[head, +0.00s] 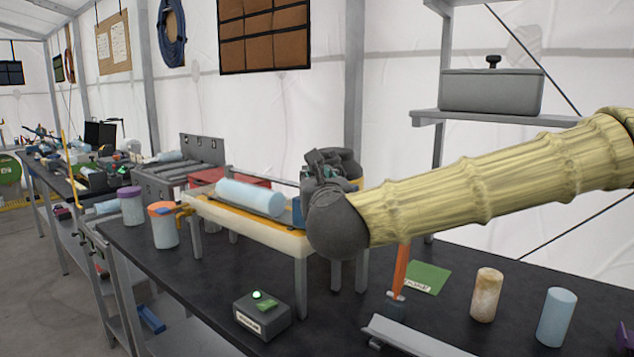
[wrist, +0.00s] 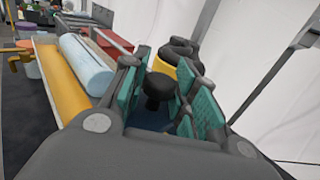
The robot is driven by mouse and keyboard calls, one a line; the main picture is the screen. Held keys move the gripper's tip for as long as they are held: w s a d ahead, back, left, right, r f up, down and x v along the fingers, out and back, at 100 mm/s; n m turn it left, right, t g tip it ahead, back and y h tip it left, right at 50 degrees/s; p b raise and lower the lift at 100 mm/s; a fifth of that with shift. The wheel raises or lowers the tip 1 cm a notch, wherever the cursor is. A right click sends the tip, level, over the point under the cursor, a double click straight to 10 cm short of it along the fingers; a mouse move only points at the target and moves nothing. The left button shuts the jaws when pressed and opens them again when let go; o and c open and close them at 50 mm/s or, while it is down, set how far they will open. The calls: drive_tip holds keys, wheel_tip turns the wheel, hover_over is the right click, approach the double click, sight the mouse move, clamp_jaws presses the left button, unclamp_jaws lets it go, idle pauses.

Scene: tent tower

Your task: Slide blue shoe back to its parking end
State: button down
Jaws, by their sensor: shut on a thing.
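The blue shoe (head: 297,211) shows as a small blue patch at the right end of the raised bench, mostly hidden behind my gripper (head: 322,168). In the wrist view its black knob (wrist: 158,92) stands between the teal finger pads of my gripper (wrist: 163,96), with a dark blue surface (wrist: 150,126) below. My gripper is shut on the knob. A pale blue cylinder (head: 250,197) lies on the yellow bed (head: 225,205), left of the shoe. It also shows in the wrist view (wrist: 85,62). I cannot tell whether shoe and cylinder touch.
A grey roller stand (head: 180,180) and red box (head: 238,178) lie left and behind. Purple (head: 130,206) and orange-topped (head: 163,225) cylinders stand left. A green-lamp box (head: 262,312) is in front. Tan (head: 486,294) and blue (head: 556,317) cylinders stand right.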

drive_tip(key=shift+d+r, duration=0.1)
drive_tip(key=shift+d, duration=0.05)
drive_tip(key=c, duration=1.5)
unclamp_jaws()
drive_tip(key=o, duration=0.4)
drive_tip(key=shift+d, duration=0.2)
drive_tip(key=shift+a, duration=0.2)
drive_tip(key=s, duration=0.4)
drive_tip(key=s+d, duration=0.1)
drive_tip(key=s, duration=0.7)
drive_tip(key=shift+d, duration=0.3)
drive_tip(key=shift+a, duration=0.1)
